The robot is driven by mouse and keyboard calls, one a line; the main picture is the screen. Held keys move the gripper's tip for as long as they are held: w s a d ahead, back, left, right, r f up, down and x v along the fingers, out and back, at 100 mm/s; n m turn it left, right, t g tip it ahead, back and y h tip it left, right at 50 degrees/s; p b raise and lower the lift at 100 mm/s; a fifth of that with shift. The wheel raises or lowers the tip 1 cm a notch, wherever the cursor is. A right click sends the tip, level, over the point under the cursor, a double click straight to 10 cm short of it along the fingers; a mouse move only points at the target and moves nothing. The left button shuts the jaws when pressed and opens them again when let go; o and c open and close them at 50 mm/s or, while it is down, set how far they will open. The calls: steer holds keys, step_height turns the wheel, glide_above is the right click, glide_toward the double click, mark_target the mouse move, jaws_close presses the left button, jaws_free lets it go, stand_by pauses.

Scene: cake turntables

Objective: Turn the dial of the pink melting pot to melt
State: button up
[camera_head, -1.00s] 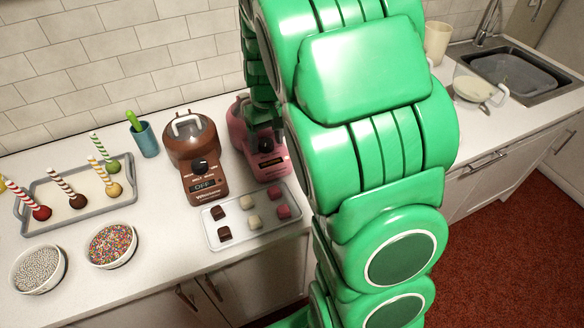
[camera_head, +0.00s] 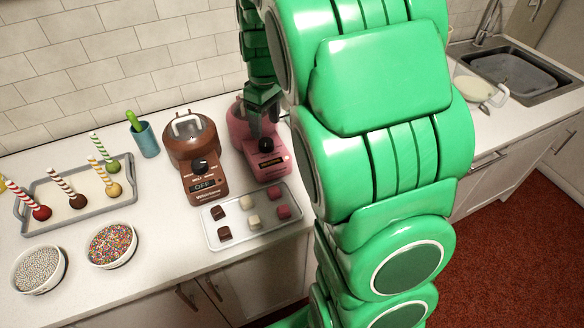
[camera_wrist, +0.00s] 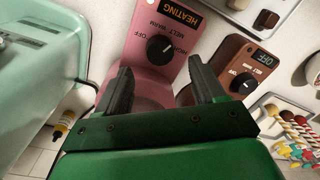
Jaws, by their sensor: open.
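The pink melting pot (camera_head: 276,166) stands on the counter to the right of the brown pot. Its black dial (camera_head: 266,145) sits on the front panel and also shows close up in the wrist view (camera_wrist: 160,49). Its display (camera_wrist: 181,16) is lit orange and reads HEATING. MELT and WARM labels lie beside the dial; I cannot tell exactly which one its mark points to. My gripper (camera_wrist: 159,78) is open and empty, with its fingers apart on either side of the dial in the wrist picture and no visible contact. My arm hides part of the pot in the head view.
The brown melting pot (camera_head: 193,150), reading OFF, stands close on the left. A tray (camera_head: 240,236) of chocolate pieces lies in front of both pots. A cake-pop tray (camera_head: 98,205), sprinkle bowls (camera_head: 110,246) and a blue cup (camera_head: 146,140) stand further left.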

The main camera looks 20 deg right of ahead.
mark_target(267, 140)
step_height(267, 140, up, 9)
steer(key=s+a+r+m, duration=0.1)
steer(key=s+a+m, duration=0.1)
steer(key=s, duration=1.1)
steer(key=s+a+m+g, duration=0.1)
steer(key=s+a+m, duration=0.1)
steer(key=s, duration=1.1)
steer(key=shift+a+r+m, duration=0.2)
steer(key=shift+r+m, duration=0.2)
steer(key=shift+m, duration=0.3)
steer(key=s+f+m, duration=0.1)
steer(key=s+f, duration=0.5)
steer(key=s, duration=0.1)
steer(key=shift+a+f+h, duration=0.25)
steer(key=shift+f+h, duration=0.05)
steer(key=shift+f, duration=0.05)
stand_by(0.3)
